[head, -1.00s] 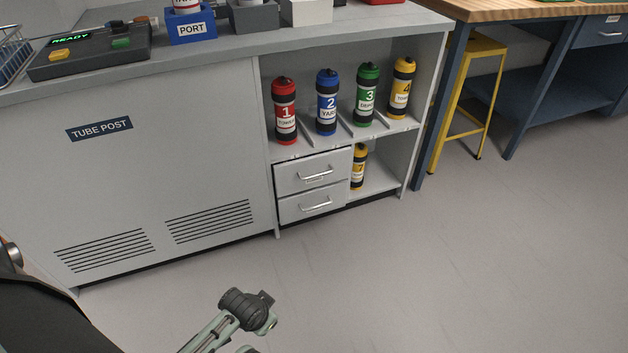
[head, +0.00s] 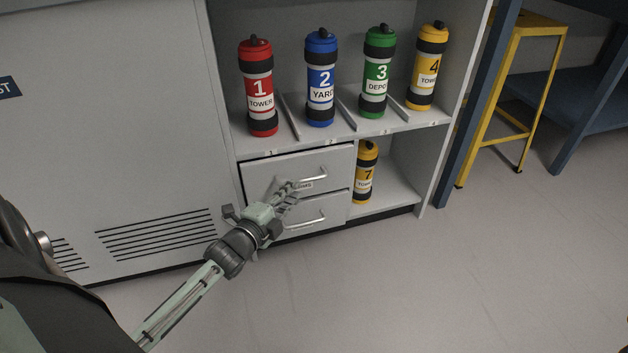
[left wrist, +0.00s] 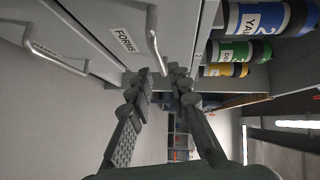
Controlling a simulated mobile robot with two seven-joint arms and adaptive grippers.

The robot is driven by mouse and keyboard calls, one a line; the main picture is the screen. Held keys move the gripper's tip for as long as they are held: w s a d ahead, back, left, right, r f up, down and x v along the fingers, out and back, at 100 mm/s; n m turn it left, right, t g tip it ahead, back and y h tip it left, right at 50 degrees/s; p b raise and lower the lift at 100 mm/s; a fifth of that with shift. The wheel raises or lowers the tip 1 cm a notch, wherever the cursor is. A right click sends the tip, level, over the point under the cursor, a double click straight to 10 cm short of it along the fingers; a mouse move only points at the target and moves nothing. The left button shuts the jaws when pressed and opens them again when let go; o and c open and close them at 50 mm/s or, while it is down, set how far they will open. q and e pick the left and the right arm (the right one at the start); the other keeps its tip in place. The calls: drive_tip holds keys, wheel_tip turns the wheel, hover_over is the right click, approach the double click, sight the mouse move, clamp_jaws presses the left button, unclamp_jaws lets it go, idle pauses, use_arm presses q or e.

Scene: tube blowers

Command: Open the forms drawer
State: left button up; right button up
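The forms drawer (head: 265,172) is the upper of two drawers under the tube shelf, and its front looks shut. Its silver bar handle (head: 318,178) shows to the right of my left gripper (head: 288,189), which partly covers the label and drawer front. In the left wrist view the FORMS label (left wrist: 124,40) and the handle (left wrist: 153,38) show sideways. There my left gripper (left wrist: 159,72) has its two fingers apart with nothing between them. The handle's near end lies just beyond the fingertips; contact cannot be told. My right gripper is not in view.
The lower drawer (head: 335,208) with its handle (head: 308,220) sits directly below. Numbered tubes, such as the red one (head: 260,88), stand on the shelf above. A yellow tube (head: 366,172) stands right of the drawers. The floor (head: 400,290) in front is clear.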

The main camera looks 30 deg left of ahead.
sight(303, 182)
use_arm(q)
drive_tip(key=w, duration=0.2)
drive_tip(key=w+b, duration=0.1)
drive_tip(key=w, duration=0.1)
drive_tip(key=w+f, duration=0.1)
drive_tip(key=w, duration=0.1)
drive_tip(key=shift+w+a+b, duration=0.2)
drive_tip(key=shift+w+b, duration=0.05)
drive_tip(key=shift+b, duration=0.15)
clamp_jaws()
